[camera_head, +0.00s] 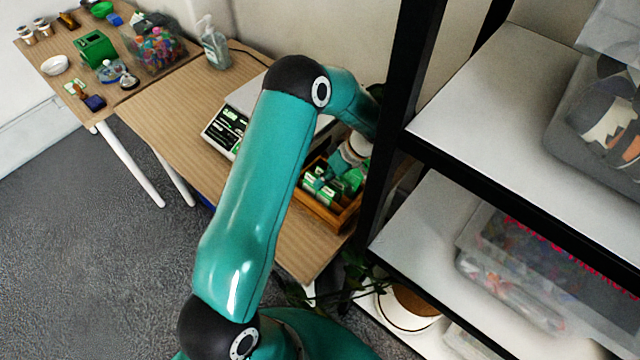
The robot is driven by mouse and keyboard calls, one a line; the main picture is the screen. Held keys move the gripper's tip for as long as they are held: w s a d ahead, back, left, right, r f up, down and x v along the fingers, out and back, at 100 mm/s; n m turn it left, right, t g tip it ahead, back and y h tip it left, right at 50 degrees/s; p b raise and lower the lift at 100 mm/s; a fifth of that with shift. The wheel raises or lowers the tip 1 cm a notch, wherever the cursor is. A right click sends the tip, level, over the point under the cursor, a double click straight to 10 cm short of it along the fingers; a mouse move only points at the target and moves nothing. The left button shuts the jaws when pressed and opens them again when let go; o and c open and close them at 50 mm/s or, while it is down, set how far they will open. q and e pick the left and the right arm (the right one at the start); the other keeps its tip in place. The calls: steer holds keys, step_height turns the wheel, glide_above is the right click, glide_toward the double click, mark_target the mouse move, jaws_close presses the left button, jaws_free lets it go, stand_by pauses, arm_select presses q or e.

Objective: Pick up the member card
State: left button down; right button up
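I cannot pick out the member card for certain. A wooden tray (333,214) on the table holds several small green and white items (322,186), too small to tell apart. My teal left arm rises from the bottom, bends over the table and reaches down behind the black shelf post. The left gripper is around the far side of the tray, mostly hidden by the arm and the post, so its fingers cannot be made out. My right gripper is not in view.
A scale (228,128) with a dark keypad stands left of the arm. A black-framed shelf (480,90) blocks the right. The table's left middle is clear.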

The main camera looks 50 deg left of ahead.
arm_select(q)
step_height(320, 180, up, 20)
steer(key=b, duration=0.3)
steer(key=shift+s+f, duration=0.1)
stand_by(0.4)
